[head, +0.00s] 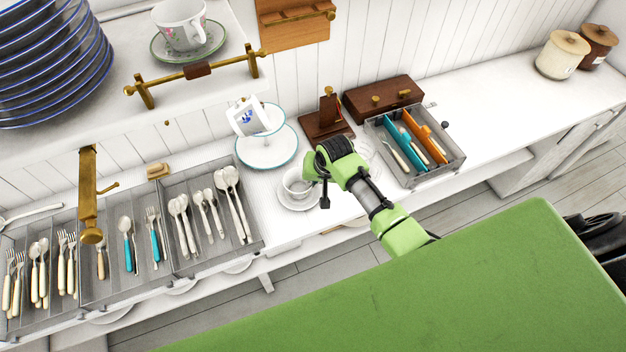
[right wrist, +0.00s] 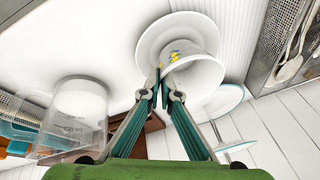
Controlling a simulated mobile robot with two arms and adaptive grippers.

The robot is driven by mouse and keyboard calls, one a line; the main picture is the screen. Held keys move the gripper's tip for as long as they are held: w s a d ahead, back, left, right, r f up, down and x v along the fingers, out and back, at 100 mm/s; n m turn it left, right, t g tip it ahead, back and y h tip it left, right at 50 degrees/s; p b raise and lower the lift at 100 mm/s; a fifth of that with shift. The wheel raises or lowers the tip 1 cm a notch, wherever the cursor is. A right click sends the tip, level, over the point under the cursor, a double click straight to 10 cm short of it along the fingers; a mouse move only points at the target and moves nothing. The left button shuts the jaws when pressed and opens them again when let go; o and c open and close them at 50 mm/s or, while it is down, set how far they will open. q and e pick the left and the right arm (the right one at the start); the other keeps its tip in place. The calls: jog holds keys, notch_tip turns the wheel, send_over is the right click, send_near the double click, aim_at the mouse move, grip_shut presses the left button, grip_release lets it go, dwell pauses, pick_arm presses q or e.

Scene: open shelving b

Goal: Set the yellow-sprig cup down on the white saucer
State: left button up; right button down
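The yellow-sprig cup (head: 296,182) is white and upright at the white saucer (head: 299,204), in the middle of the counter. In the right wrist view the cup (right wrist: 196,74) shows its yellow and blue sprig, and the saucer (right wrist: 149,47) lies behind it. My right gripper (head: 314,180) reaches the cup from the right. In the right wrist view its fingertips (right wrist: 161,82) are close together at the cup's near side, apparently on the handle, which they hide. I cannot tell whether the cup's base touches the saucer. My left gripper is not in view.
Cutlery trays (head: 172,262) are at left, a divided organizer (head: 449,164) at right. A clear measuring beaker (right wrist: 76,115) is close to the gripper. A brass-railed shelf (head: 205,95) overhangs at upper left.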

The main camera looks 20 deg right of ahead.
jog(key=shift+f, duration=0.15)
jog(key=c, duration=2.3)
grip_release()
jog(key=shift+r, duration=0.3)
jog(key=b+v, duration=0.2)
jog(key=v, duration=0.9)
jog(key=shift+s+r, duration=0.2)
jog(key=shift+r, duration=0.2)
